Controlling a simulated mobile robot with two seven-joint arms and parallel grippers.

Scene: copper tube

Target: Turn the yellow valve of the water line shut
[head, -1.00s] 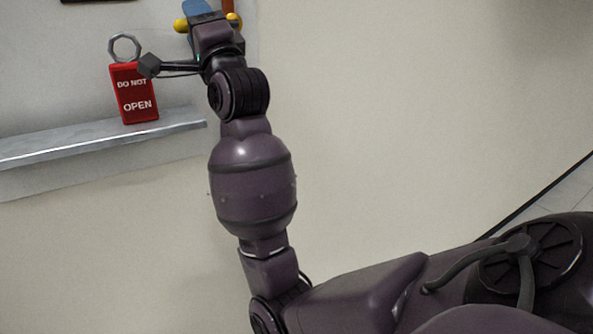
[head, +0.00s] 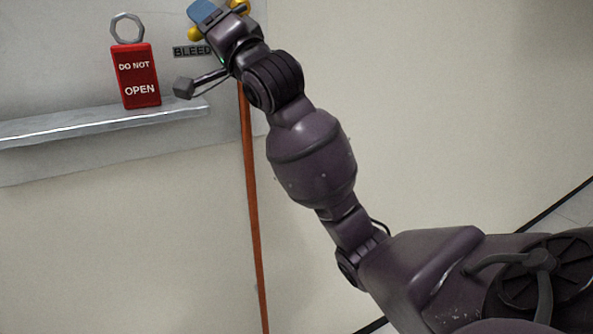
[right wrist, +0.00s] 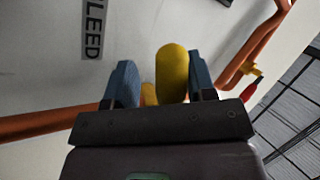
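The yellow valve handle (head: 194,34) shows at the top of the head view, on both sides of my right gripper (head: 204,12), which covers its middle. It slants up to the right. In the right wrist view, a rounded yellow end of the handle (right wrist: 172,72) stands between the blue fingers of my right gripper (right wrist: 160,84). The fingers are apart, with a gap on the left of the handle; the handle is close to the right finger, and I cannot tell whether they touch. My left gripper is out of view.
A copper pipe (head: 252,200) runs down the wall below the valve. A BLEED label (head: 191,51) is beside my wrist. A red DO NOT OPEN tag (head: 137,80) stands over a metal ledge (head: 60,128). A yellow fitting with a red part (right wrist: 251,88) is on the right.

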